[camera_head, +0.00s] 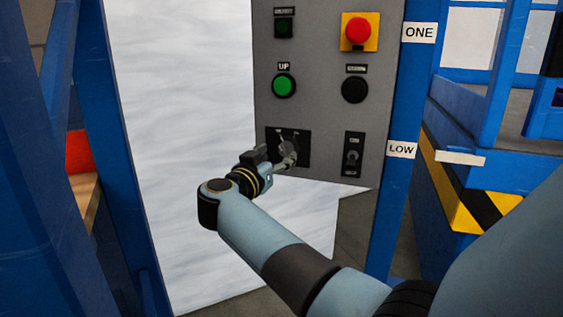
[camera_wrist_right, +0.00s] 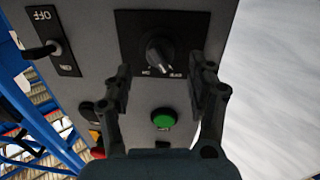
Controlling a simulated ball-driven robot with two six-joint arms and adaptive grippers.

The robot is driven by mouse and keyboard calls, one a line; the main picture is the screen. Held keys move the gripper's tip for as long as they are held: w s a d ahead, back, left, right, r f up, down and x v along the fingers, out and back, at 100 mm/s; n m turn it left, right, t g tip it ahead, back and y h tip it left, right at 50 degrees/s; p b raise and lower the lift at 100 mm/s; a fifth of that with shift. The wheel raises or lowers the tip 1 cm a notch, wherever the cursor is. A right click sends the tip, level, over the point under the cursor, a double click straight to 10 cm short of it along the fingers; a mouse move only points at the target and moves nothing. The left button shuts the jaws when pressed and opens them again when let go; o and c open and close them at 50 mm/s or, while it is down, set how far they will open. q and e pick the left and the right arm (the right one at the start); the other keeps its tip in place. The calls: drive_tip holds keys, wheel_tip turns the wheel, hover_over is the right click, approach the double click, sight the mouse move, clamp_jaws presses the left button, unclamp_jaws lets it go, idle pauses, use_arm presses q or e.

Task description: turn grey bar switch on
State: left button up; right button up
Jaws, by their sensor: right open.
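The grey bar switch (camera_head: 287,146) is a rotary knob on a black plate at the lower left of the grey panel. In the right wrist view the same knob (camera_wrist_right: 160,50) shows its raised bar, slightly tilted, with small white lettering beside it. My right gripper (camera_head: 283,162) is in front of this plate and partly covers it. In the right wrist view the right gripper (camera_wrist_right: 161,88) is open, with one finger to each side of the knob's line and a gap between them. Contact with the knob cannot be told. My left gripper is not in view.
The panel (camera_head: 325,110) also carries a green button (camera_head: 284,85), a black button (camera_head: 355,90), a red mushroom button (camera_head: 357,31) and a black toggle switch (camera_head: 352,156) right of the knob. A blue post (camera_head: 398,190) stands along the panel's right edge.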

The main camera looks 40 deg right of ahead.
sight(282, 151)
drive_tip(key=b+x, duration=0.1)
drive_tip(key=x, duration=0.1)
drive_tip(key=shift+w+d+f, duration=0.15)
drive_tip(key=shift+d, duration=0.2)
drive_tip(key=shift+w+d+b, duration=0.2)
drive_tip(key=shift+d+b, duration=0.1)
drive_tip(key=shift+d, duration=0.15)
drive_tip(key=c, duration=1.1)
